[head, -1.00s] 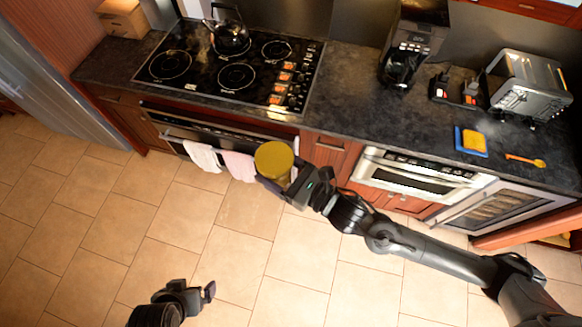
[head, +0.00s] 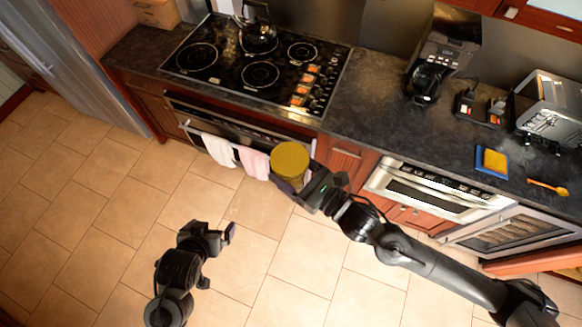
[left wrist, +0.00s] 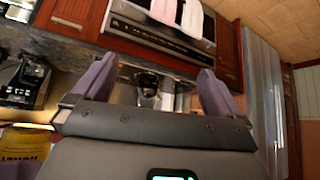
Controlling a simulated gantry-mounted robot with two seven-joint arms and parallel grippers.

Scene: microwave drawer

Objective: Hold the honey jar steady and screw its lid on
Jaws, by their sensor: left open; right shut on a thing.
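The honey jar (left wrist: 18,152) shows a yellow body with dark lettering at the lower left of the left wrist view. Its mustard-yellow round lid (head: 290,161) sits on top, seen from above in the head view; whether it is threaded cannot be told. My right gripper (head: 293,187) is shut on the jar below the lid and holds it upright in the air in front of the oven. My left gripper (head: 217,257) is open and empty, below and left of the jar, apart from it. Its two purple fingers (left wrist: 155,85) are spread in the left wrist view.
The dark counter (head: 370,90) runs behind, with a cooktop (head: 255,65), kettle (head: 257,30), coffee maker (head: 430,70), toaster oven (head: 550,105), and sponge (head: 494,160). Towels (head: 218,150) hang on the oven handle. The floor (head: 100,230) is free.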

